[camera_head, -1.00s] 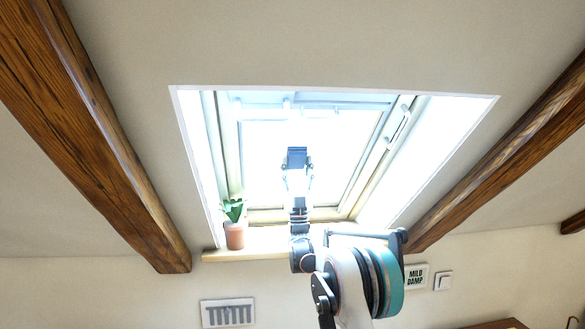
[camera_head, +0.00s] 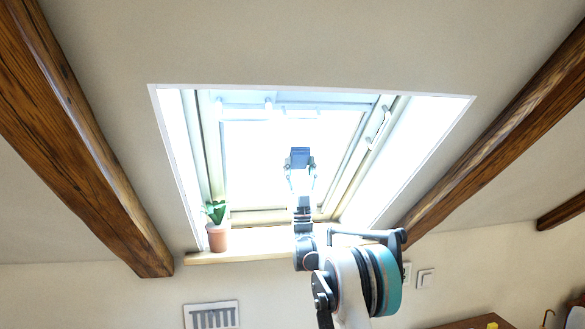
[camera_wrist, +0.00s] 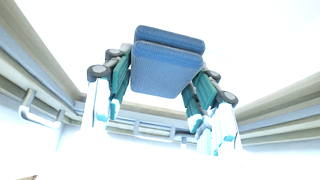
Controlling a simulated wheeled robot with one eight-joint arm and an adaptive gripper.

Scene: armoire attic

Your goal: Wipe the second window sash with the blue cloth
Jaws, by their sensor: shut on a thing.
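The blue cloth (camera_wrist: 165,68) is a folded, two-layer pad held between the fingers of my gripper (camera_wrist: 160,95) in the wrist view. In the head view the cloth (camera_head: 300,157) shows as a small dark blue block at the tip of my gripper (camera_head: 300,172). My gripper is shut on it and raised in front of the bright pane of the window sash (camera_head: 262,160). I cannot tell whether the cloth touches the glass. The glare washes out the pane and part of the fingers.
A potted plant (camera_head: 217,236) stands at the left end of the wooden sill (camera_head: 262,250). Wooden beams slope down at left (camera_head: 75,140) and right (camera_head: 490,135). A window handle (camera_head: 378,125) is at the sash's upper right. A wall vent (camera_head: 211,315) is below the sill.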

